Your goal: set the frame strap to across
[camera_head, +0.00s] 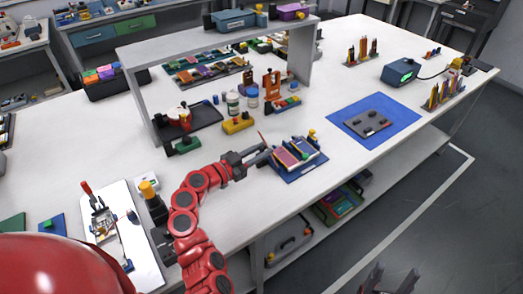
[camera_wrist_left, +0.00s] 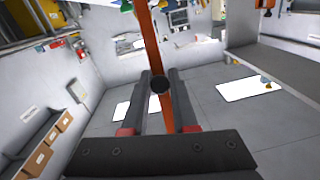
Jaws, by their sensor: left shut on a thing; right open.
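The frame (camera_head: 290,178) is a blue base near the table's front edge, with several pouch cells (camera_head: 297,155) in it and a small yellow part (camera_head: 312,133) at its far corner. My left gripper (camera_head: 262,151) is just left of the frame, shut on a thin orange-brown strap (camera_head: 262,137). In the left wrist view the strap (camera_wrist_left: 150,45) is a long orange bar running between the fingers (camera_wrist_left: 160,88), with a dark round spot between them. The strap stands up steeply, not lying over the cells. Whether it joins the frame is hidden. My right gripper (camera_head: 390,282) is open and empty at the bottom, off the table.
A blue mat (camera_head: 345,112) with a grey plate (camera_head: 368,123) lies right of the frame. Bottles (camera_head: 233,104), a yellow block (camera_head: 238,123) and an orange stand (camera_head: 271,85) are behind. A white shelf (camera_head: 215,35) spans the back. Table between frame and mat is clear.

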